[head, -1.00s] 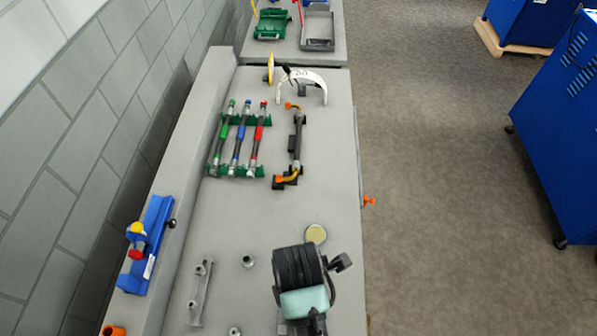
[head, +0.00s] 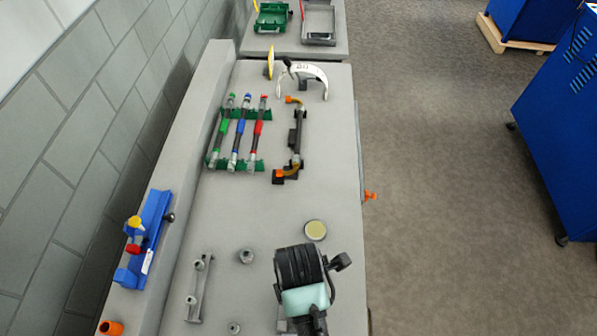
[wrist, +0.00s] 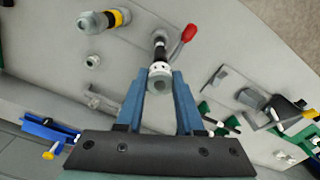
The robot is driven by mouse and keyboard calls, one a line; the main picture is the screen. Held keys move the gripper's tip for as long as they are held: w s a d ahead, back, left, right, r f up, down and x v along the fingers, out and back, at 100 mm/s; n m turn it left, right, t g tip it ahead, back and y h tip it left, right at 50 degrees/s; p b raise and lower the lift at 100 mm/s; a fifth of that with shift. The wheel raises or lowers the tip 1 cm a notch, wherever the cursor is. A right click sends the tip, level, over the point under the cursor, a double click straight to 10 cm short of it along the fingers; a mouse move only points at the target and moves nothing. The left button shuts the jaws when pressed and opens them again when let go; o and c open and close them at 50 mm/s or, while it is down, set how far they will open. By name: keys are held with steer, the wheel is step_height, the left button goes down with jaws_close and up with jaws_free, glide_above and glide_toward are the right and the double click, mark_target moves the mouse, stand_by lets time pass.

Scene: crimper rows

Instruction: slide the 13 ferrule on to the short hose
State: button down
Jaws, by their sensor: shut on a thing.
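In the wrist view my gripper (wrist: 160,82) is shut on a grey metal ferrule (wrist: 159,78), held between its two blue fingertips. I cannot read a number on it. Right beyond the ferrule, in line with it, is a short black hose (wrist: 159,45) with a pale, dotted band at its near end. The ferrule overlaps this end in the picture. I cannot tell whether it is around the hose or only in front of it. In the head view my arm hides the gripper, the ferrule and the hose.
Loose metal fittings (head: 246,256) and a grey rack (head: 195,290) lie on the bench left of my arm. A blue tool (head: 147,240) sits on the left ledge. Coloured hoses stand in green racks (head: 250,166) farther back. A round yellowish disc (head: 315,230) lies nearby.

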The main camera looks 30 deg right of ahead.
steer(key=shift+f+b, duration=0.55)
steer(key=shift+f, duration=0.8)
steer(key=shift+r+p, duration=0.1)
steer(key=shift+p, duration=0.95)
stand_by(0.5)
steer(key=shift+f+b, duration=1.25)
steer(key=shift+f, duration=0.9)
steer(key=shift+c, duration=2.3)
jaws_free()
step_height(320, 180, up, 13)
steer(key=p, duration=0.1)
